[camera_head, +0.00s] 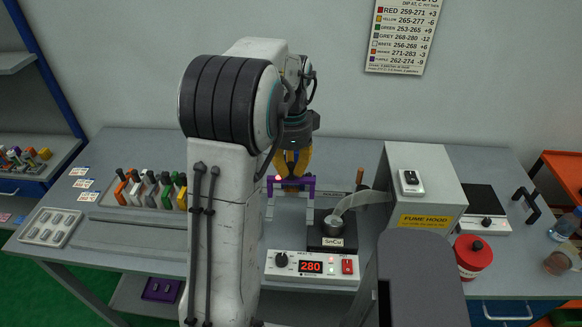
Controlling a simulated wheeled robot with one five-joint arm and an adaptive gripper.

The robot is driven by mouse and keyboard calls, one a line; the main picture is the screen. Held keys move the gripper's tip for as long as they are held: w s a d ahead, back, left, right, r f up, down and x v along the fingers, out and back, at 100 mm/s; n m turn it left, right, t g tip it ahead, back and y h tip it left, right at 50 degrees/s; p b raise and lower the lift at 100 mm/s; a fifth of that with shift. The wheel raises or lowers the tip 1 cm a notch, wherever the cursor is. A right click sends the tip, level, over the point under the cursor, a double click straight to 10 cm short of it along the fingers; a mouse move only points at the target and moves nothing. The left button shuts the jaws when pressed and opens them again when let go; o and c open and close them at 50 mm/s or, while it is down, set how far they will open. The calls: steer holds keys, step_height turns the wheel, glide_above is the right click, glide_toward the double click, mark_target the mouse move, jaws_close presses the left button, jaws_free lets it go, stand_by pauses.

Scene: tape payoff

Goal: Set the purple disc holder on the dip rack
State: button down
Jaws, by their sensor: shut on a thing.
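The purple disc holder (308,185) is a wide purple bracket with short downturned ends, behind the solder pot. My gripper (291,178), with yellow fingers, points down and is shut on the middle of the holder. Pale upright posts (309,207) show just below the holder's ends and appear to belong to the dip rack. I cannot tell whether the holder rests on them or hangs just above. My arm hides part of the area to the left. Any disc under the holder is too small to make out.
The solder pot (333,224) stands in front, above a controller (311,267) reading 280. A clear curved duct rises beside it towards the fume hood (425,185). Several coloured-handled holders (150,188) stand at left, near a grey tray (50,227). A red canister (472,257) stands at right.

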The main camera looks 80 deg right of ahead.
mark_target(290, 182)
steer(key=shift+w+f+b, duration=0.15)
steer(key=shift+f+b, duration=0.2)
steer(key=shift+f, duration=0.05)
steer(key=shift+f+b, duration=2.25)
steer(key=shift+f, duration=0.45)
steer(key=shift+f, duration=0.35)
steer(key=c, duration=0.6)
jaws_free()
steer(key=shift+o, duration=0.2)
steer(key=shift+r, duration=0.15)
steer(key=shift+r+p, duration=2.85)
steer(key=shift+r, duration=0.5)
